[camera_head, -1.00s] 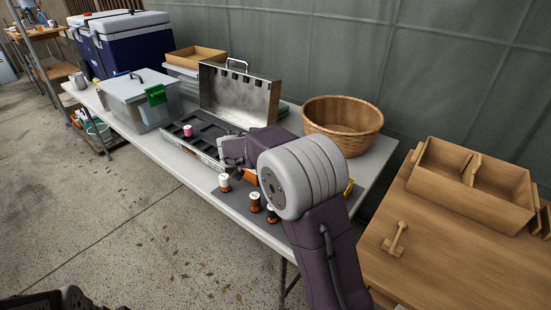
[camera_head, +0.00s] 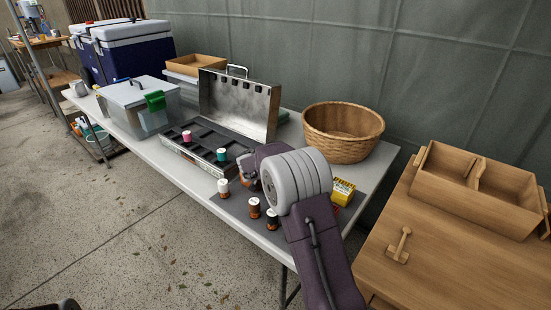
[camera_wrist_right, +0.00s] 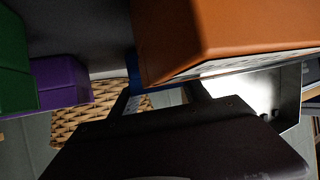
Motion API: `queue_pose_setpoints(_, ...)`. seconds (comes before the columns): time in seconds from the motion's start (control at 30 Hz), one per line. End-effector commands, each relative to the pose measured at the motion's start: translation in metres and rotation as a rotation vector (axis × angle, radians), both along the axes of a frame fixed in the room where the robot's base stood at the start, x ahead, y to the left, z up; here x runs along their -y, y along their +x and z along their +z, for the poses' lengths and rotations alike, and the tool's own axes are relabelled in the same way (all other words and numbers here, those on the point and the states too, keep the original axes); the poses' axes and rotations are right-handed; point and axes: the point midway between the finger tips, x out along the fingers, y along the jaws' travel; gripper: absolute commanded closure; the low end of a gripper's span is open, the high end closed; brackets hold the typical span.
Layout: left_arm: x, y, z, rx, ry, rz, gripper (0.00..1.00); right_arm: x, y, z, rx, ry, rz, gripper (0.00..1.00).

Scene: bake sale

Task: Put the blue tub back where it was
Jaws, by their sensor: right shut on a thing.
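My right arm reaches over the folding table (camera_head: 186,178) in the head view. Its wrist link covers its fingers and what they hold. In the right wrist view, my right gripper (camera_wrist_right: 158,95) is shut on a blue thing, taken to be the blue tub (camera_wrist_right: 131,89), of which only a sliver shows. A large orange block-like thing (camera_wrist_right: 220,35) fills the top right there, close to the fingers. A purple one (camera_wrist_right: 62,84) and a green one (camera_wrist_right: 15,65) are at the left. My left gripper is not in view.
An open metal case (camera_head: 240,103) holds a pink spool (camera_head: 187,136) and a teal spool (camera_head: 221,155). Several spools stand along the front edge, one white-topped (camera_head: 223,187). A wicker basket (camera_head: 343,132), a yellow box (camera_head: 343,192) and a clear bin (camera_head: 140,105) are nearby.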

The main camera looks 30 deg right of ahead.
Motion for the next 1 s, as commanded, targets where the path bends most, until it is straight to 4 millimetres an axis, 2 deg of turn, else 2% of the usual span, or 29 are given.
queue_pose_setpoints(0.17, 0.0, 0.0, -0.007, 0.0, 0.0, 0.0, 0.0, 0.0, 0.0, -0.004, 0.002, -0.001, 0.001, 0.88)
queue_pose_setpoints(0.2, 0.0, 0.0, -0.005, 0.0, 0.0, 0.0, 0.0, 0.0, 0.0, -0.002, 0.001, -0.001, 0.0, 0.35)
queue_pose_setpoints(0.23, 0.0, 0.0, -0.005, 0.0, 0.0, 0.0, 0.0, 0.0, 0.0, -0.002, 0.001, -0.001, 0.0, 0.26)
queue_pose_setpoints(0.27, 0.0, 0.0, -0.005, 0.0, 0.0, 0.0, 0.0, 0.0, 0.0, -0.002, 0.001, -0.001, 0.0, 0.24)
queue_pose_setpoints(0.53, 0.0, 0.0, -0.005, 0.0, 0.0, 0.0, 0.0, 0.0, 0.0, -0.002, 0.0, 0.0, 0.0, 0.24)
queue_pose_setpoints(0.67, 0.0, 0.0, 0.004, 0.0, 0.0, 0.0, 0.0, -0.001, -0.001, 0.004, 0.0, 0.0, 0.0, 0.24)
queue_pose_setpoints(1.0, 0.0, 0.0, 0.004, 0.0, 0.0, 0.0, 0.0, -0.048, -0.045, 0.038, 0.002, -0.001, 0.004, 0.24)
